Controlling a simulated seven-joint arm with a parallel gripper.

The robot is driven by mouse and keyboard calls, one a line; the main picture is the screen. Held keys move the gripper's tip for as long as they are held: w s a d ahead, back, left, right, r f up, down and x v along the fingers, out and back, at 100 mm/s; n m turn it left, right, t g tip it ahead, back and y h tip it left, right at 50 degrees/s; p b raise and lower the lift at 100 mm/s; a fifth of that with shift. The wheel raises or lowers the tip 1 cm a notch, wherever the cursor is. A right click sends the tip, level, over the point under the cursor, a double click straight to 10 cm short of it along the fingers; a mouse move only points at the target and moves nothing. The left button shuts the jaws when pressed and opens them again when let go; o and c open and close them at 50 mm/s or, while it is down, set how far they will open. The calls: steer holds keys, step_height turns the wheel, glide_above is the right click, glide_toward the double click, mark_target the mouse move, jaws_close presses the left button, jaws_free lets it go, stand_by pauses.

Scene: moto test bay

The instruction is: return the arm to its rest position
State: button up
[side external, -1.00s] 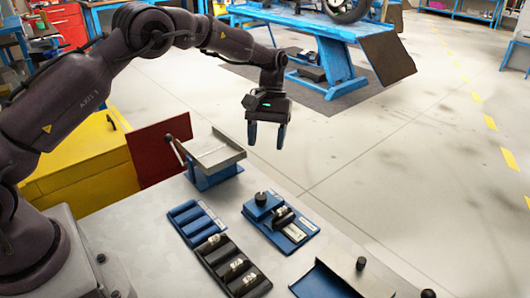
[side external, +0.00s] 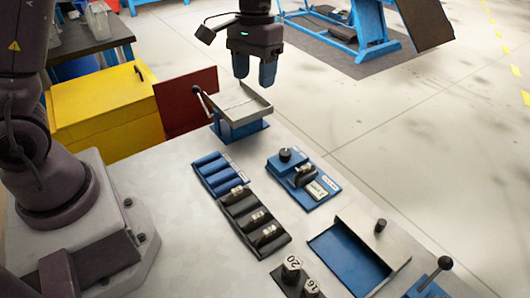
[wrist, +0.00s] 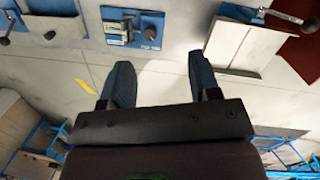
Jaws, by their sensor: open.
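My gripper (side external: 254,80) hangs pointing down in the upper middle of the side external view. Its two blue-grey fingers are apart, with nothing between them. It appears above and slightly right of a grey-topped tray stand with a lever (side external: 243,105); no contact shows. In the wrist view, my gripper (wrist: 162,78) also has its fingers spread and empty. The stand's grey top (wrist: 245,45) lies beyond the right finger. My upper arm is mostly cut off by the side external frame.
The bench holds a blue slotted rack (side external: 216,172), a black rack with small cylinders (side external: 255,220), a blue fixture (side external: 285,170), a blue-floored tray (side external: 343,258) and numbered weights (side external: 291,268). A yellow cabinet (side external: 95,110) and red panel (side external: 187,105) stand left.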

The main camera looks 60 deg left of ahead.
steer(key=s+r+m+t, duration=0.1)
steer(key=s+r+t, duration=0.2)
steer(key=s, duration=0.6)
steer(key=s+d+r+m+t+y, duration=0.1)
steer(key=s+r+m+t, duration=0.1)
steer(key=s+r, duration=0.5)
steer(key=s+t, duration=0.1)
steer(key=s, duration=0.2)
steer(key=shift+d+r+t, duration=0.25)
steer(key=shift+r+t, duration=0.1)
steer(key=shift+t, duration=0.05)
stand_by(1.8)
